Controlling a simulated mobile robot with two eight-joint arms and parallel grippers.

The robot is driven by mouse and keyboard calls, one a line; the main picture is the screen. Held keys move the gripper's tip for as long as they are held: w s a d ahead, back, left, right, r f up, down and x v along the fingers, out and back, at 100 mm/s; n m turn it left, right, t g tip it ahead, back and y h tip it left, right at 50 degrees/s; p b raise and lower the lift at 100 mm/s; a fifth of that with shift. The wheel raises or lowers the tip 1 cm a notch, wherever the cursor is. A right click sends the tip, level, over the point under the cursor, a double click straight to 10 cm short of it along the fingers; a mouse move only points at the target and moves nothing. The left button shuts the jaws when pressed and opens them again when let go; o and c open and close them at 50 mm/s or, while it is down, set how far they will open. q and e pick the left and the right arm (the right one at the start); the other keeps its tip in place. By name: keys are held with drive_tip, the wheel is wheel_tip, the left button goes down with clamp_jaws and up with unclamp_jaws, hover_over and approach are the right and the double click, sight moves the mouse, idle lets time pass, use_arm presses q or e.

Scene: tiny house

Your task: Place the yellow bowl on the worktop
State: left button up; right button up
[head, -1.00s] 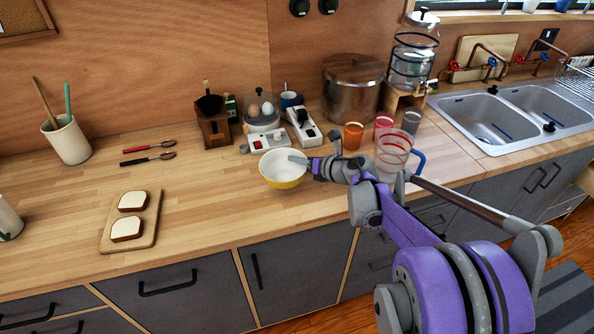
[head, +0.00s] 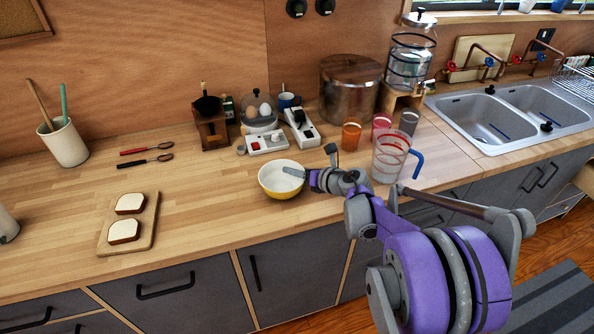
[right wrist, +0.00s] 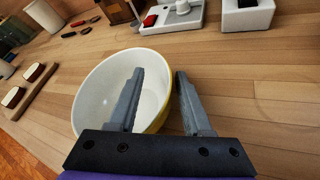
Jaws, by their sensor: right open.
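The yellow bowl (head: 281,191), white inside, sits upright on the wooden worktop (head: 205,192), near its front edge. My right gripper (head: 293,172) is at the bowl's right rim, its arm reaching in from the right. In the right wrist view, the gripper (right wrist: 158,88) is open. One finger is over the inside of the bowl (right wrist: 108,85) and the other is outside, so the rim lies between them. Whether either finger touches the wall cannot be told. My left gripper is not in view.
A clear pitcher (head: 388,160) stands close to the right of my right gripper. A board with bread (head: 107,243) lies left. The worktop between is clear.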

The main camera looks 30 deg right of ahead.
drive_tip(key=v, duration=1.2)
wheel_tip(320, 180, up, 8)
drive_tip(key=w+a+m+t+h, duration=0.25)
drive_tip(key=m+t+h, duration=0.2)
drive_tip(key=m, duration=0.65)
drive_tip(key=s+a+f+m+g+y, duration=0.1)
drive_tip(key=s+a+f+m+g, duration=0.5)
drive_tip(key=s+m, duration=0.5)
drive_tip(key=s+a+f+m+g, duration=0.6)
drive_tip(key=s+a+f+m, duration=0.5)
drive_tip(key=f, duration=0.2)
drive_tip(key=shift+a+y, duration=0.2)
drive_tip(key=shift+y, duration=0.15)
